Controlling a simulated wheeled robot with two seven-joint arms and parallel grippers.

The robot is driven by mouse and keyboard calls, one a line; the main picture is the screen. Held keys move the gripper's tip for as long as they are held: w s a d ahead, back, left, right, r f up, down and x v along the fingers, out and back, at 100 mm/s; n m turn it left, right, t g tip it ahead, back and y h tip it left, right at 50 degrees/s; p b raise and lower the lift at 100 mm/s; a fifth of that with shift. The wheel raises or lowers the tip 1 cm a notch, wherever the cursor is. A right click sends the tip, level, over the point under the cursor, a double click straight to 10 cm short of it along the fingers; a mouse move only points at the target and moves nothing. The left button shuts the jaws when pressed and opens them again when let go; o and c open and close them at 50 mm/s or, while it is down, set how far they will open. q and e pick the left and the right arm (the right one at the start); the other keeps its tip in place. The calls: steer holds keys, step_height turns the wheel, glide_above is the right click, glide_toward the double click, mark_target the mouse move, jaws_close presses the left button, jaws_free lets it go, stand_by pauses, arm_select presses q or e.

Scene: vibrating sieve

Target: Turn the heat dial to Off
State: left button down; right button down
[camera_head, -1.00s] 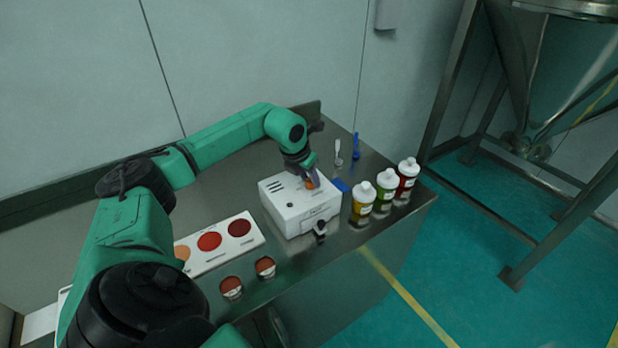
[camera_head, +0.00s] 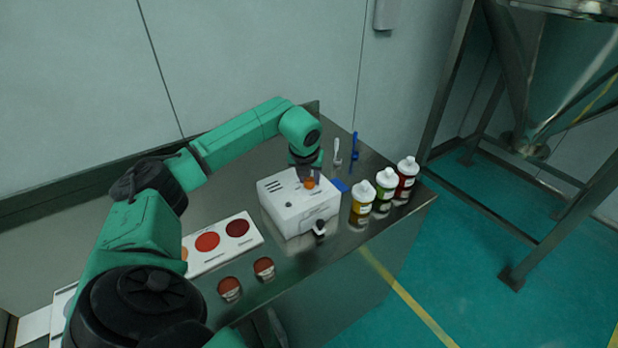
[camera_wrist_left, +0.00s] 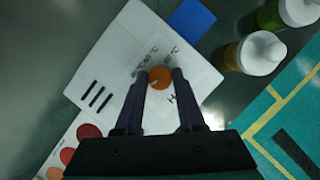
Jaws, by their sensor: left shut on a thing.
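The heat dial (camera_head: 309,183) is a small orange knob on top of a white box (camera_head: 285,206) near the table's right end. In the left wrist view the dial (camera_wrist_left: 159,79) is round, with a pale pointer mark and small printed marks around it, too small to read surely. My left gripper (camera_head: 310,177) points down at the box top. In the wrist view its two dark fingers (camera_wrist_left: 159,73) stand on either side of the dial, shut on it. My right gripper is not in view.
Yellow (camera_head: 361,200), green (camera_head: 384,189) and red (camera_head: 406,178) bottles stand right of the box. A blue piece (camera_head: 340,185) lies beside it. A colour card (camera_head: 216,251) and two small cups (camera_head: 264,268) are to the left. A black lever (camera_head: 319,228) sticks out in front.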

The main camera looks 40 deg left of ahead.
arm_select(q)
steer(key=shift+r, duration=0.1)
steer(key=c, duration=0.5)
jaws_free()
steer(key=b+v, duration=0.2)
steer(key=v, duration=1.2)
steer(key=shift+s+r, duration=0.2)
steer(key=shift+d+f, duration=0.1)
